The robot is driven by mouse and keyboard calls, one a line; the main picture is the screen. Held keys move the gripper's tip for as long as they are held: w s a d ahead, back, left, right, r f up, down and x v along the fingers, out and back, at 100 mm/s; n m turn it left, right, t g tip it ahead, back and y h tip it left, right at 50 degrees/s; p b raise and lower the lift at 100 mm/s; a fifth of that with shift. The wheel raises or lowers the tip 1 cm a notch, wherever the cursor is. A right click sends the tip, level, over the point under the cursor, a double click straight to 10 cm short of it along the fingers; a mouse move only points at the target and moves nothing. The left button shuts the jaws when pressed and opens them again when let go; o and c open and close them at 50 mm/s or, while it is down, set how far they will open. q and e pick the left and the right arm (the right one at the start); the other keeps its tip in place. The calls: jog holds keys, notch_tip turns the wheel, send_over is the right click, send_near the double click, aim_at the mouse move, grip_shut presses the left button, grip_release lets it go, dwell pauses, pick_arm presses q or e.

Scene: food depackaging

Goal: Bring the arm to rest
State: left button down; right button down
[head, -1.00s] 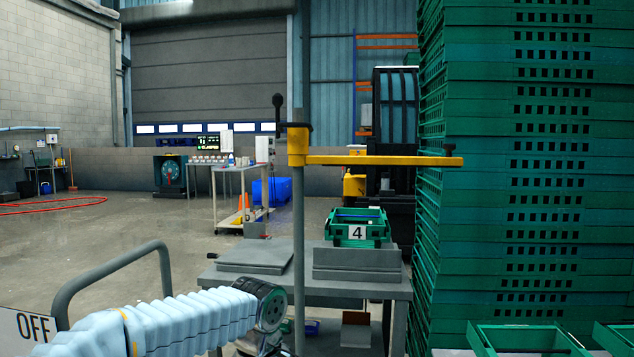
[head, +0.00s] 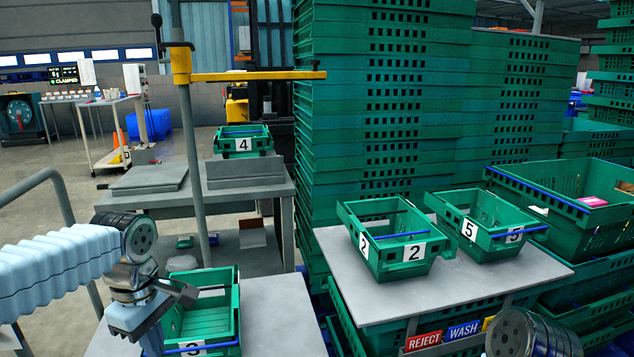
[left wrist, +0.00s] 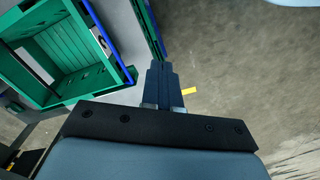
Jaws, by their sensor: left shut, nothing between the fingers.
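My left arm comes in from the left in the head view, with its gripper (head: 152,343) pointing down beside the left side of the green crate marked 3 (head: 228,318). In the left wrist view the two dark fingers (left wrist: 161,70) are together with nothing between them. A green crate (left wrist: 115,65) with a blue bar lies to the left of the fingers in that view, apart from them. Part of my right arm shows at the bottom right of the head view; its gripper is out of view.
Crates marked 2 (head: 390,262) and 5 (head: 480,240) stand on a grey table (head: 425,292) at right. Crate 4 (head: 243,143) is on a farther bench. Tall green crate stacks (head: 385,100) rise behind. A post with a yellow arm (head: 250,76) stands behind crate 3. Open floor lies left.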

pick_arm(q)
jog(key=w+d+f+m+h, duration=0.1)
jog(key=d+f+m, duration=0.3)
jog(key=f, duration=0.7)
jog(key=w+d+f+m+h, duration=0.1)
jog(key=d+f+m, duration=0.3)
jog(key=f, duration=0.8)
jog(key=s+d+f+m+h, duration=0.1)
jog(key=s+d+f+m, duration=0.1)
jog(key=s+d+f, duration=0.2)
jog(key=s+d+f+m+h, duration=0.1)
jog(key=s+d+f+m, duration=0.2)
jog(key=s+f, duration=0.7)
notch_tip(320, 180, down, 5)
jog(key=shift+s+d+r+t, duration=0.15)
jog(key=shift+d+t, duration=0.15)
jog(key=shift+d, duration=0.6)
